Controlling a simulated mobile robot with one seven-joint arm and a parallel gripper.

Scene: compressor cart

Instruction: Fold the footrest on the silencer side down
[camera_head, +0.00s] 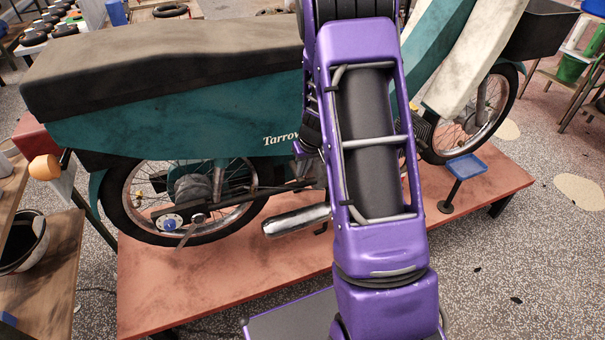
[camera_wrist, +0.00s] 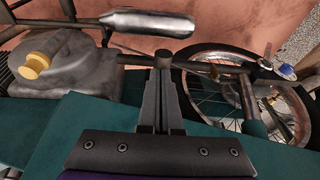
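The silencer (camera_head: 297,220) is a shiny metal tube low on the motorcycle's near side. It also shows in the wrist view (camera_wrist: 148,22), near the top. I cannot clearly make out the footrest; a short dark peg (camera_wrist: 107,38) by the silencer's left end in the wrist view may be it. My gripper (camera_wrist: 163,62) points toward the bike's lower frame, with its tips just below the silencer in that picture. Its fingers look close together, with nothing clearly held. My arm hides the gripper and part of the bike's middle in the head view.
The teal motorcycle (camera_head: 170,125) stands on a red platform (camera_head: 200,290). Its rear wheel (camera_head: 140,205) is left of the silencer, and an engine part with a yellow cap (camera_wrist: 37,62) is at left in the wrist view. A blue-topped stand (camera_head: 466,166) is at right. Speckled floor lies open beyond.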

